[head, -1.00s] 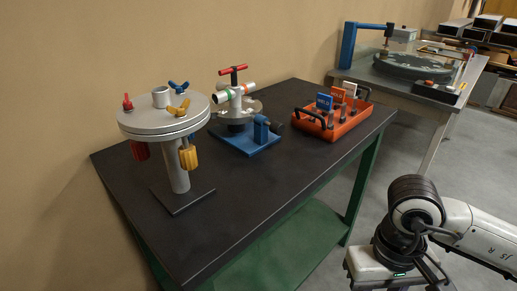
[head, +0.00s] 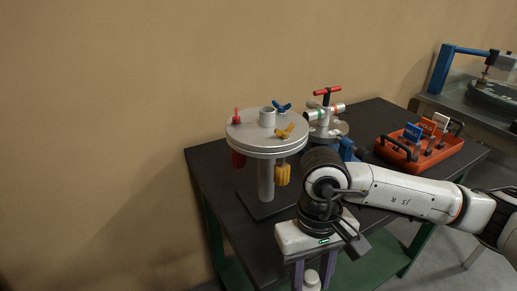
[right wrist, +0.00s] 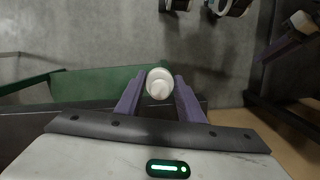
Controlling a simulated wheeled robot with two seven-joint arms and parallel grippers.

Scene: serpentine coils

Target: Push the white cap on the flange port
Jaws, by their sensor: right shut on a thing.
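The flange (head: 267,130) is a round grey plate on a pedestal at the left of the black table. The port, a short pale pipe stub (head: 267,117), stands open on its top. My right gripper (head: 313,280) is in front of the table's near edge, lower than the plate and to its right, pointing down. It is shut on the white cap (head: 312,281). In the right wrist view the cap (right wrist: 160,84) sits between the two purple fingers (right wrist: 159,98). My left gripper is not in view.
A red clamp (head: 237,117), a blue wing nut (head: 282,107) and a yellow wing nut (head: 285,132) surround the stub. A red-handled valve (head: 326,112) stands behind right. An orange tray (head: 420,152) is farther right. The wall (head: 120,120) is close behind the table.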

